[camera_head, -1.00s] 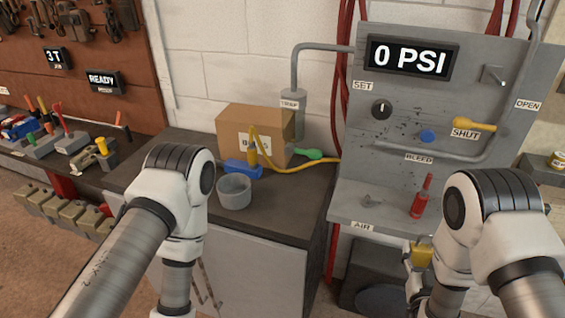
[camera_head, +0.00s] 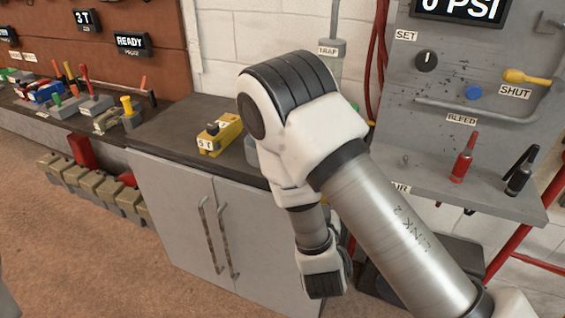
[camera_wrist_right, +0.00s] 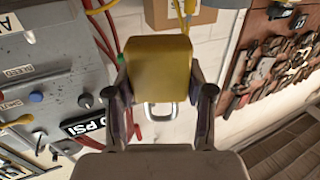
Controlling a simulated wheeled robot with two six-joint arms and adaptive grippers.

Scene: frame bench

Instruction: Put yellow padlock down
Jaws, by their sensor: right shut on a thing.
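A yellow padlock (camera_wrist_right: 158,62) with a pale metal shackle (camera_wrist_right: 160,111) fills the middle of the right wrist view. The two fingers of my right gripper (camera_wrist_right: 159,92) are shut on its sides, and the padlock is held in the air with its shackle toward the palm. In the head view my right arm crosses the middle and bends down in front of the cabinet. The arm hides the fingers and most of the padlock there. My left gripper is not in view.
A yellow labelled block (camera_head: 221,134) stands on the dark counter (camera_head: 165,128), with bare counter to its left. My arm hides the counter's right part.

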